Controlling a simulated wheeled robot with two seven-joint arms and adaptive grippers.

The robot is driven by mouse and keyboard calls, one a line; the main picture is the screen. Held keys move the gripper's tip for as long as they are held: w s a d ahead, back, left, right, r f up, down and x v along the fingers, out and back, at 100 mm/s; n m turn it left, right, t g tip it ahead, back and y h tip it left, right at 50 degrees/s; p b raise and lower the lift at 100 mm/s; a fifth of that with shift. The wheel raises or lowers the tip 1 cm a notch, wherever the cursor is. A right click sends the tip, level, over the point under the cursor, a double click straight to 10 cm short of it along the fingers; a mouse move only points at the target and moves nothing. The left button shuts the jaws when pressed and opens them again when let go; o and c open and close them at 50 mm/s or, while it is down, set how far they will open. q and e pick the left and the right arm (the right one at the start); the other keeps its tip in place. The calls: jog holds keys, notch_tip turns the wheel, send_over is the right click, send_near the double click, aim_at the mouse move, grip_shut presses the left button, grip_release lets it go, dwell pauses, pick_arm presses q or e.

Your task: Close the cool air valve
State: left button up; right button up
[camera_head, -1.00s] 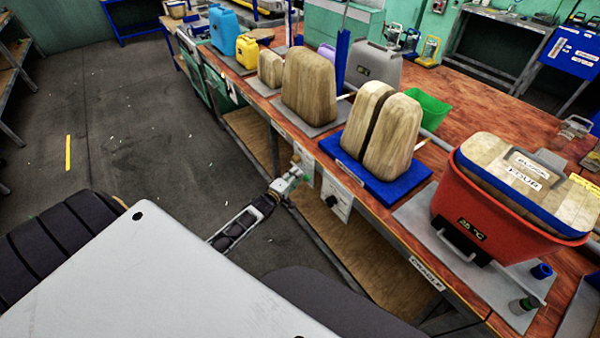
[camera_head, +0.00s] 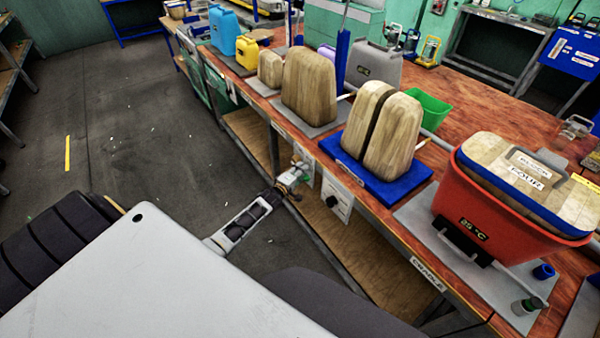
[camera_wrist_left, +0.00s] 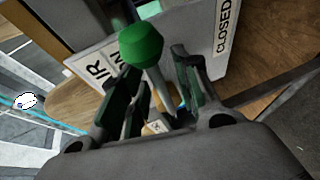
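The cool air valve shows in the left wrist view as a grey lever with a green knob (camera_wrist_left: 141,45), in front of a white sign plate. The plate reads "CLOSED" at the right; partly hidden lettering ending in "N" is at the left, beside the knob. My left gripper (camera_wrist_left: 156,72) has its fingers apart, one on each side of the lever; I cannot tell whether either touches it. In the head view my left gripper (camera_head: 279,190) is at the valve on the bench's front side, covering part of it. My right gripper is not in view.
A white dial panel (camera_head: 337,199) is just right of the valve on the bench front. The bench (camera_head: 470,115) carries wooden blocks (camera_head: 380,130) on a blue base and a red tub (camera_head: 490,215). The floor (camera_head: 130,130) at left is clear.

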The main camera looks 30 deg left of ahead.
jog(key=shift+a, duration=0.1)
pick_arm(q)
jog(key=c, duration=0.7)
grip_shut()
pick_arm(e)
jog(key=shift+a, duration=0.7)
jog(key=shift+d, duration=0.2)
